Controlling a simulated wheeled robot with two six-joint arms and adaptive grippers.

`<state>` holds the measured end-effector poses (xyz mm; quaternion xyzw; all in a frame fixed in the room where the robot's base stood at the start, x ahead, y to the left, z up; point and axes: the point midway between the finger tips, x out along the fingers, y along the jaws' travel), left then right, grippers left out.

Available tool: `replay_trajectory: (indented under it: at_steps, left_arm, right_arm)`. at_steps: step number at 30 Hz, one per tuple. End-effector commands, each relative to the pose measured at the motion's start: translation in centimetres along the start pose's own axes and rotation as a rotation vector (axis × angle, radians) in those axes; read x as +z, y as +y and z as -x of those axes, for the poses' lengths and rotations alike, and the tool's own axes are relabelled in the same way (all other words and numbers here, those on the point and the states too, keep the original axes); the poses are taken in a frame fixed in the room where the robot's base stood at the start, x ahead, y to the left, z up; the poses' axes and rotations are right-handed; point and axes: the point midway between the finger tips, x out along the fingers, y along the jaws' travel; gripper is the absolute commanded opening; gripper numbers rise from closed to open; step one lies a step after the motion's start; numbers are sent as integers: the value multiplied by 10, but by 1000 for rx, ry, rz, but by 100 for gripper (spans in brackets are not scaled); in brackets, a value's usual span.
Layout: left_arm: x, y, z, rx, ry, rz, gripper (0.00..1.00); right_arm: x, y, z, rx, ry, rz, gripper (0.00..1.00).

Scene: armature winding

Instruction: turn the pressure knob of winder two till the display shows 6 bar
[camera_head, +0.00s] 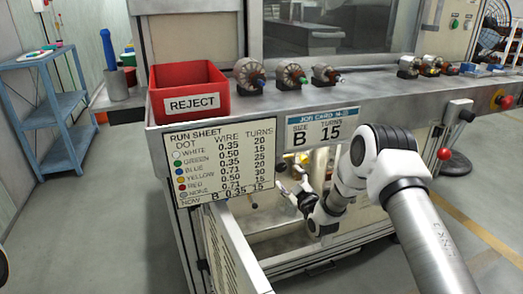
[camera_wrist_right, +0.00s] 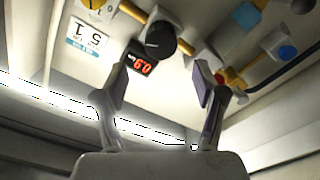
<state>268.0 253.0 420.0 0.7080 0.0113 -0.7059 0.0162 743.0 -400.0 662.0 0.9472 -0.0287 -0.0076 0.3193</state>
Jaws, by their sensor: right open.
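The black pressure knob (camera_wrist_right: 160,39) shows in the right wrist view, on a pale panel beside brass-coloured fittings. A small display (camera_wrist_right: 141,66) is next to it; its red digits appear upside down and look like 6.0. My right gripper (camera_wrist_right: 160,82) is open, with its two fingers apart and empty, a little short of the knob. In the head view my right gripper (camera_head: 298,190) reaches into the open bay under the bench, and the knob and display are hidden there. My left gripper is not in view.
An opened panel door (camera_head: 232,245) stands at the bay's left. The bench (camera_head: 300,98) above carries a red reject bin (camera_head: 188,92) and several armatures. A run sheet (camera_head: 222,160) and job card (camera_head: 322,130) hang at its front. Yellow and blue knobs are beside the black knob.

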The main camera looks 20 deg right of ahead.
Motion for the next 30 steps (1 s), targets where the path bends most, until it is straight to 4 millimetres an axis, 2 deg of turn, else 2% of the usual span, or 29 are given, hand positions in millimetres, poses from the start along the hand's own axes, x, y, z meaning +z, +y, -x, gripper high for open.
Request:
replay_trajectory:
  at_steps: [5, 12, 15, 23, 24, 28, 29, 30]
  left_arm:
    - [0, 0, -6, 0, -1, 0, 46]
    - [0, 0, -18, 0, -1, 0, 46]
    - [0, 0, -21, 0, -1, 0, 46]
    - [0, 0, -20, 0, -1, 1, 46]
    - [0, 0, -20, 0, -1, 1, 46]
    - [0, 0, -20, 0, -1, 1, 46]
    - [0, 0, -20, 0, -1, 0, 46]
    - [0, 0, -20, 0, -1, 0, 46]
  right_arm:
    - [0, -2, -16, 0, 4, 2, 70]
    - [1, -2, -62, -1, 2, 1, 70]
    - [0, -2, -74, -1, 2, 0, 70]
    - [-1, -1, -78, -3, 0, -2, 70]
    - [-1, -1, -78, -3, 0, -2, 63]
    - [-1, -1, -78, -3, 0, -2, 17]
    - [-1, -1, -78, -3, 0, -2, 10]
    - [-1, -1, -78, -3, 0, -2, 10]
